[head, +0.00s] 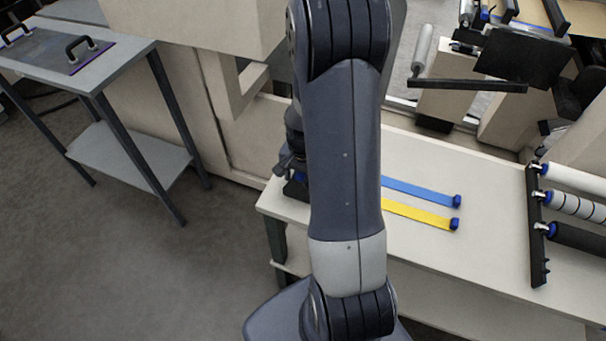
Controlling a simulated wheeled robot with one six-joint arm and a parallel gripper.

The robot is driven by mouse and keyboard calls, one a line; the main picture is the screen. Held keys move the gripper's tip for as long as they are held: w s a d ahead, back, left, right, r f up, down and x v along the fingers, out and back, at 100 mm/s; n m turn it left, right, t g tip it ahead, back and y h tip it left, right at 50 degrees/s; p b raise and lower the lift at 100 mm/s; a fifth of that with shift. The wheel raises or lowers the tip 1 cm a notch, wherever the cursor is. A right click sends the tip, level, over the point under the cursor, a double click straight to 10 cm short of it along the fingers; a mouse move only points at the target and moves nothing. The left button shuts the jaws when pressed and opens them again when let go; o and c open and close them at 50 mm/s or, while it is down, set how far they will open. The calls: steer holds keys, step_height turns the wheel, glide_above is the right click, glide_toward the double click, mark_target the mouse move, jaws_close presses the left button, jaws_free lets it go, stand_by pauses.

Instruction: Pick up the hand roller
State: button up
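I cannot pick out a hand roller for sure. My arm stands across the middle of the head view and covers part of the white bench (470,255). A dark shape (289,160), probably my wrist and gripper, shows at the arm's left edge over the bench's left end. Its fingers cannot be made out. A small dark and blue item (296,188) sits just below it on the bench, partly hidden by my arm; I cannot tell what it is or whether the gripper touches it.
A blue strip (418,190) and a yellow strip (418,213) lie on the bench. A dark rack (536,225) holds white, striped and black rollers at the right. Machine parts (525,55) stand behind. A side table (120,55) is at the left; the floor between is clear.

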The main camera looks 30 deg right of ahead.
steer(key=c, duration=0.7)
steer(key=shift+r, duration=0.3)
steer(key=shift+c, duration=1.4)
step_height(320, 180, up, 8)
steer(key=shift+f, duration=0.1)
jaws_close()
steer(key=shift+r, duration=0.85)
steer(key=shift+c, duration=1.1)
jaws_free()
jaws_close()
